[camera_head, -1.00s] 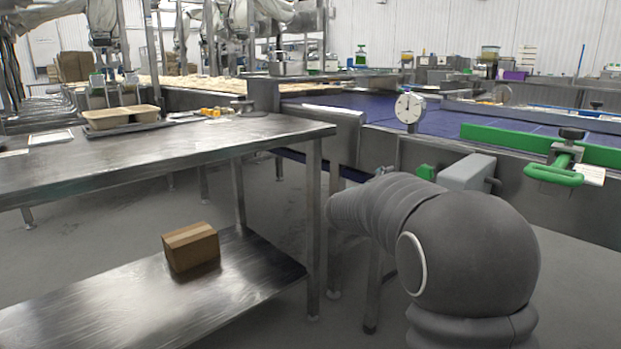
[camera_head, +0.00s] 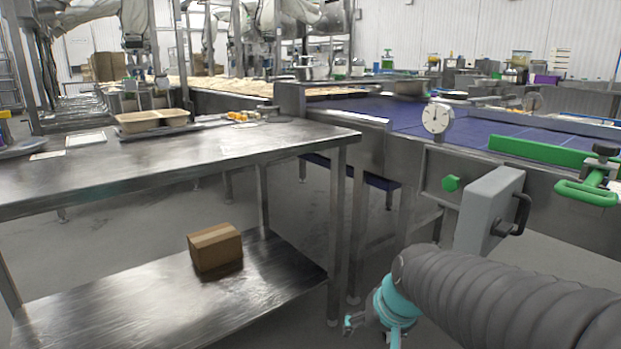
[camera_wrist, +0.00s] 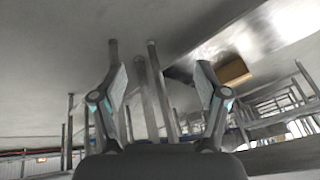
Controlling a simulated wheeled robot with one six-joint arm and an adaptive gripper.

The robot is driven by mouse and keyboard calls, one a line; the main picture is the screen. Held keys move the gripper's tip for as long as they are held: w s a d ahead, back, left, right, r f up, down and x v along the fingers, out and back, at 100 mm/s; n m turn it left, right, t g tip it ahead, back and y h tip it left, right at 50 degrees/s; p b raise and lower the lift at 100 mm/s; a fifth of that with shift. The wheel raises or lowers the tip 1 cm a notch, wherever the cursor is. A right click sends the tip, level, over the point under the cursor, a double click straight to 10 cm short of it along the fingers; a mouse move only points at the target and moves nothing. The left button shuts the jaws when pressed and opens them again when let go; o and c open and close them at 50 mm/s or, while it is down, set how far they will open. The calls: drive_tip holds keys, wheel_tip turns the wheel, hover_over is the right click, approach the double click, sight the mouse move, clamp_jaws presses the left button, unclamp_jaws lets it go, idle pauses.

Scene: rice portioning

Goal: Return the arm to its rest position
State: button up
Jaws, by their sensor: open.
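My arm shows in the head view as a grey ribbed sleeve at the lower right. My gripper (camera_head: 370,325) shows small and partly cut off at the sleeve's end, low beside the steel table's legs. In the wrist view my gripper (camera_wrist: 162,85) has its two fingers spread wide with nothing between them. Beyond the fingers are table legs and floor, and the wrist picture looks tilted or upside down. Nothing is held.
A steel table (camera_head: 220,150) stands at left, with a cardboard box (camera_head: 215,247) on its lower shelf (camera_head: 130,310). A blue conveyor (camera_head: 470,125), a dial (camera_head: 437,118), a grey box (camera_head: 488,210) and a green handle (camera_head: 587,192) are at right.

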drive_tip(key=s+d+r+h+p, duration=0.1)
drive_tip(key=s+d+r, duration=0.1)
drive_tip(key=s, duration=0.5)
drive_tip(key=s+d+r+n+h+p, duration=0.1)
drive_tip(key=s+d+r, duration=0.1)
drive_tip(key=s, duration=0.5)
drive_tip(key=shift+d+r+t, duration=0.4)
drive_tip(key=shift+r, duration=0.25)
drive_tip(key=shift+s, duration=0.1)
